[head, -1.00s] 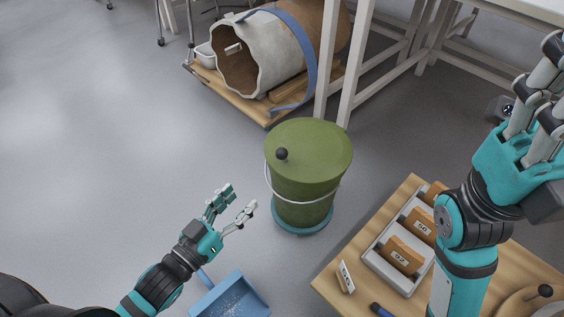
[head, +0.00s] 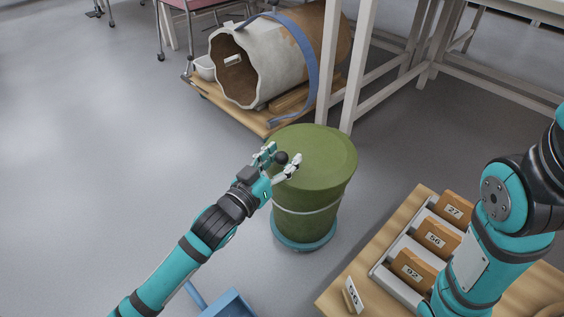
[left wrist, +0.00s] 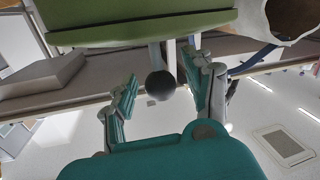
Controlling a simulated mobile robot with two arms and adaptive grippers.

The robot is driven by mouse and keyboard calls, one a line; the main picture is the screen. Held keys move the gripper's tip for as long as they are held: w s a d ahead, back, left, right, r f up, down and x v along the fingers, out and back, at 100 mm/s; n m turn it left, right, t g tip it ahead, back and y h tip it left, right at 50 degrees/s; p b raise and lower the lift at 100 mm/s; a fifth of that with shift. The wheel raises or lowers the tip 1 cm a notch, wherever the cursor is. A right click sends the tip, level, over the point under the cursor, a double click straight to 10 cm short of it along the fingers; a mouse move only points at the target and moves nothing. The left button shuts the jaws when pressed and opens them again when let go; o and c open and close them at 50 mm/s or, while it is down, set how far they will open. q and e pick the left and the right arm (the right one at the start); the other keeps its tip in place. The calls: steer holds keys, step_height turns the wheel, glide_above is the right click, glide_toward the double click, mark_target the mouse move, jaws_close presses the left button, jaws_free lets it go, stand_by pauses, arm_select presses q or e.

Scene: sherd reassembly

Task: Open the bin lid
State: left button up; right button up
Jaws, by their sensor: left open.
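The green bin (head: 310,205) stands on the floor with its green lid (head: 318,150) on it. A round black knob (head: 281,157) sits at the lid's left side. My left gripper (head: 279,160) is open, with its fingers on either side of the knob. In the left wrist view, the knob (left wrist: 160,86) shows between the two open fingers, and the lid (left wrist: 140,24) fills the top. I cannot tell whether the fingers touch the knob. My right arm shows at the right of the head view, but its gripper is out of the picture.
A table (head: 335,291) with a tray of numbered boxes (head: 412,268) stands right of the bin. A large broken jar (head: 240,72) lies on a wooden pallet (head: 232,113) behind it. White table legs (head: 345,75) rise close behind the bin. A blue dustpan (head: 232,304) lies in front.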

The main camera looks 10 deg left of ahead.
arm_select(q)
steer(key=shift+w+d, duration=0.1)
jaws_close()
stand_by(0.3)
